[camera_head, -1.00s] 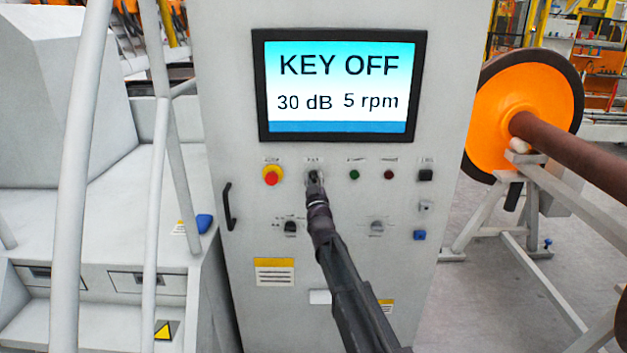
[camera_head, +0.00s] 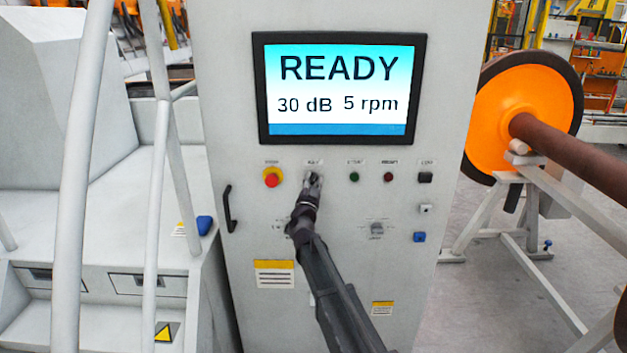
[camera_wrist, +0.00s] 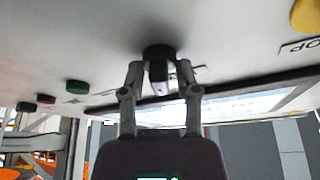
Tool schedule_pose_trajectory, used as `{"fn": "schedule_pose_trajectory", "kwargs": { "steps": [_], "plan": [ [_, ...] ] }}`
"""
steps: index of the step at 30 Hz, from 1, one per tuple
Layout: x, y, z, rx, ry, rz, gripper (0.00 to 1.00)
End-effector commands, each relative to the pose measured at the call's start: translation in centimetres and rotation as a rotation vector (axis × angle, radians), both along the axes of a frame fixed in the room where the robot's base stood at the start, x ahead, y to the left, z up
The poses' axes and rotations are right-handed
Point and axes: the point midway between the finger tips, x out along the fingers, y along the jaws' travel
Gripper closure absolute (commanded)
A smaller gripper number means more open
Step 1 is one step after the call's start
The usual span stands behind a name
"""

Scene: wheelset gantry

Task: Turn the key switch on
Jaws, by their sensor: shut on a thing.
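The key switch (camera_wrist: 158,55) is a dark round knob on the cabinet panel, between my fingers in the wrist view. In the head view my gripper (camera_head: 313,185) covers most of it, below its small label. My gripper (camera_wrist: 160,75) has a finger on each side of the key switch and is shut on it. The screen (camera_head: 339,88) above reads "READY", "30 dB" and "5 rpm". The exact angle of the key is hidden by the gripper.
A red emergency stop button (camera_head: 271,178) sits left of the key switch. A green button (camera_head: 354,177) and a dark red button (camera_head: 388,177) sit to its right. A black door handle (camera_head: 229,208) sticks out at the cabinet's left. An orange wheel (camera_head: 512,112) stands at the right.

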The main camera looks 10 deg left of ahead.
Motion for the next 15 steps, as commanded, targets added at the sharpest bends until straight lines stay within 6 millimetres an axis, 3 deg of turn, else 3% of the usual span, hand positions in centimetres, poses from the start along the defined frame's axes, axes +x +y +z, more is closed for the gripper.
{"fn": "schedule_pose_trajectory", "kwargs": {
  "steps": [15],
  "plan": [
    [0.08,0.12,-0.01,0.055,0.012,0.002,1.00]
  ]
}}
